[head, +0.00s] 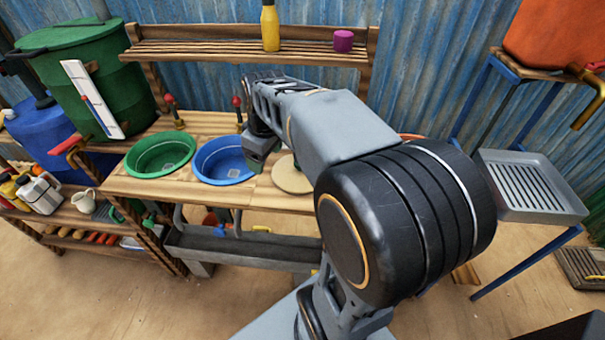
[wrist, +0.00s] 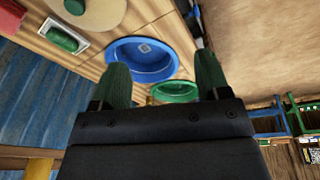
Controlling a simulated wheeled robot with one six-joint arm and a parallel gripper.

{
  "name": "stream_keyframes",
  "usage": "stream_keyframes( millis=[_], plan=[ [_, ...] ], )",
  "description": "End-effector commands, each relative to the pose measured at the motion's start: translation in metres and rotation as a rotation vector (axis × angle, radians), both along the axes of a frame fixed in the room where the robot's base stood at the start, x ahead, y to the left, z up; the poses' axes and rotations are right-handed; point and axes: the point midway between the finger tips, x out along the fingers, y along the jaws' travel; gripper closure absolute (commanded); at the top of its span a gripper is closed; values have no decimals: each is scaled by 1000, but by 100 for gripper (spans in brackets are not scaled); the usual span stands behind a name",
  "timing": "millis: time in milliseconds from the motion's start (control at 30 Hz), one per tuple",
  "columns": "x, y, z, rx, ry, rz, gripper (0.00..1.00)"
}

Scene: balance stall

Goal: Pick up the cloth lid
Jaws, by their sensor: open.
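A round beige disc (head: 292,176), which looks like the cloth lid, lies on the wooden counter right of the blue basin. My arm partly hides it in the head view. In the wrist view the disc (wrist: 113,14) is cut off at the top edge, with a green piece on it. My gripper (head: 257,150) hangs over the counter by the blue basin, left of the disc and apart from it. In the wrist view my gripper (wrist: 164,72) has its green fingers spread wide with nothing held between them.
A blue basin (head: 225,160) and a green basin (head: 160,154) sit in the counter. Red-knobbed taps (head: 237,102) stand behind them. A shelf (head: 205,50) runs above. In the wrist view, a white dish (wrist: 48,43) holding a green block lies near the disc.

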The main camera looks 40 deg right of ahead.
Motion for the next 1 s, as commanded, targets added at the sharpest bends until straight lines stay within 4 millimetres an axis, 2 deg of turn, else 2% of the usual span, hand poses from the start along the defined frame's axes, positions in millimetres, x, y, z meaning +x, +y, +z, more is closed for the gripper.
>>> stream_keyframes(
  millis=[33, 100, 200, 300, 400, 500, 600, 800, 1000],
  plan=[
    [17, -23, -11, -3, 25, 57, 31],
    [35, -54, -16, -6, 48, 160, 31],
    [53, -95, -26, -1, 72, 295, 31],
    [64, -129, -37, 9, 83, 407, 31],
    [70, -154, -45, 17, 87, 490, 31],
    [73, -167, -54, 21, 88, 543, 31],
    [75, -171, -69, 24, 88, 570, 31],
    [78, -167, -105, 24, 87, 576, 31],
    [80, -165, -129, 22, 86, 575, 31]
  ],
)
